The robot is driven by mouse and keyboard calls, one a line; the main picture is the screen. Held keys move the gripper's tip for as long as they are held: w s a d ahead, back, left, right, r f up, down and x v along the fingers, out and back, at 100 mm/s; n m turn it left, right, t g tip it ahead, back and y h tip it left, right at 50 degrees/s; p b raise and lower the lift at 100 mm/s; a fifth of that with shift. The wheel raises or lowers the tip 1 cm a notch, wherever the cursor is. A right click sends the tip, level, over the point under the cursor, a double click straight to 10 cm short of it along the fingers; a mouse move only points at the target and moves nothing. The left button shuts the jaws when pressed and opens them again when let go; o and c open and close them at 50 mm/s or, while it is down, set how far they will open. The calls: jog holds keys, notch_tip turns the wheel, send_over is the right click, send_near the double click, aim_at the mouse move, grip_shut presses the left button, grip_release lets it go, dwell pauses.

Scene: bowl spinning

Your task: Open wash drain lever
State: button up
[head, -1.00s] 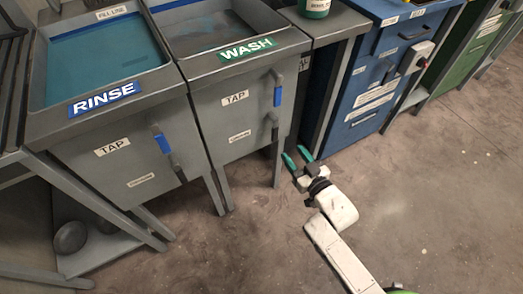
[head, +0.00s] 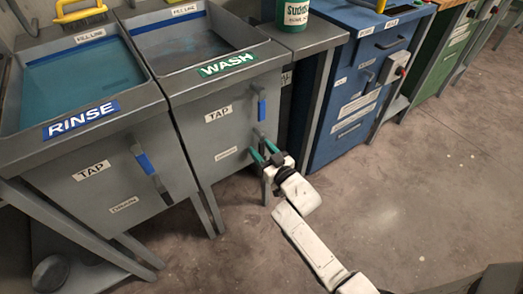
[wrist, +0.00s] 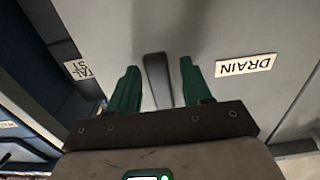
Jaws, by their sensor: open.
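The wash basin (head: 236,125) is a grey metal sink with a green WASH label. Its dark grey drain lever (wrist: 158,80) shows in the wrist view between my gripper's two green fingers (wrist: 159,68), beside an upside-down DRAIN label (wrist: 245,65). The fingers stand apart, one on each side of the lever, with visible gaps. In the head view my gripper (head: 261,148) reaches the right side of the wash front, and its fingers partly hide the drain lever there. The blue-handled wash tap lever (head: 261,109) is above. Whether the fingers touch the lever cannot be told.
The rinse basin (head: 70,162) is at left with its own blue tap lever (head: 144,163). A blue cabinet (head: 365,100) and a soap container (head: 295,14) are to the right of the wash basin. Brown floor on the right is clear.

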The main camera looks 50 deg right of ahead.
jog(key=shift+w, duration=0.1)
jog(key=shift+c, duration=0.3)
grip_shut()
dwell(0.4)
